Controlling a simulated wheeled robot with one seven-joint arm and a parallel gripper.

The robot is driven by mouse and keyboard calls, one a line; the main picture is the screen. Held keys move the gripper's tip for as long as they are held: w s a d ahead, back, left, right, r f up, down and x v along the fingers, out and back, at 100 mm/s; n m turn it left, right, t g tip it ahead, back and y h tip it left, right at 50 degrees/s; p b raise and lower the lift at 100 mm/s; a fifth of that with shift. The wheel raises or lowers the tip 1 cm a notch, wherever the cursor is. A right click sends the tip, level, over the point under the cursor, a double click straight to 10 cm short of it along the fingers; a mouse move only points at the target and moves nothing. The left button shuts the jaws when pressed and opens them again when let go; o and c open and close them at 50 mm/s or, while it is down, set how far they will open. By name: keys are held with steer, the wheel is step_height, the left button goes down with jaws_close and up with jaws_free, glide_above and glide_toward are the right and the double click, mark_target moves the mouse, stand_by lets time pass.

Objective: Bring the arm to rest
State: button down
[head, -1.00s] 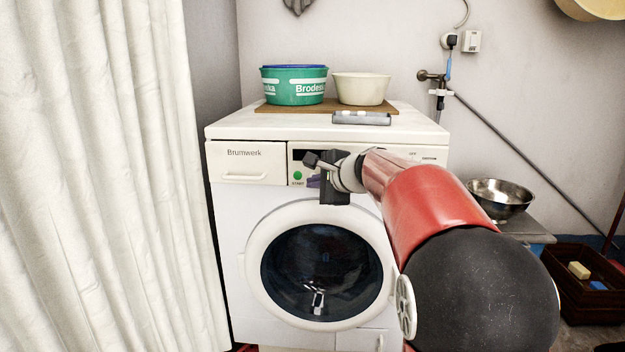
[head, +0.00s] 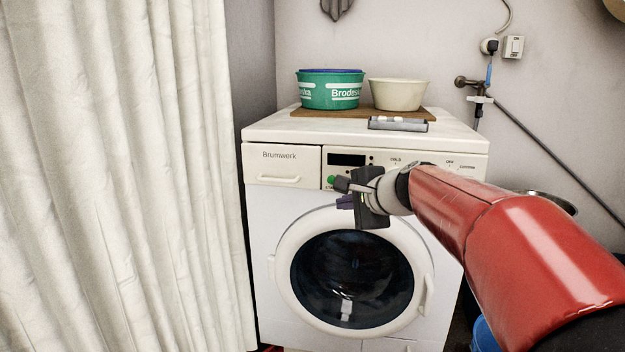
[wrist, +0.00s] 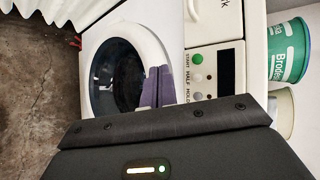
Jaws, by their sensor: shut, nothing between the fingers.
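My gripper (head: 345,194) is in front of the washing machine (head: 270,215), just below its control panel at the upper edge of the round door (head: 350,280). In the wrist view its purple-grey fingers (wrist: 157,87) are together with nothing between them. They overlap the door rim in that view; I cannot tell whether they touch the machine. The green start button (head: 331,181) is close to the gripper in the head view and is clear of the fingers in the wrist view (wrist: 197,59). The door looks closed.
A green tub (head: 330,93) and a cream bowl (head: 398,96) stand on a board on top of the machine, with a grey tray (head: 398,125) in front. A white curtain (head: 130,170) hangs at the left. A metal bowl (head: 550,201) is partly hidden behind my arm at the right.

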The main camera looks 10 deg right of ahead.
steer(key=s+a+n+g+h+p, duration=0.2)
steer(key=s+n+p, duration=0.45)
steer(key=s, duration=1.05)
steer(key=s+d+f+n+g+h, duration=0.1)
steer(key=s+f+n+g, duration=0.1)
steer(key=s, duration=0.5)
steer(key=s+d+f+n+g+h+p, duration=0.1)
steer(key=s+d+f+n+h, duration=0.1)
steer(key=s+f+n, duration=0.2)
steer(key=s+n, duration=0.3)
steer(key=shift+s+f+g, duration=0.15)
steer(key=shift+f+g, duration=0.15)
steer(key=shift+g, duration=0.1)
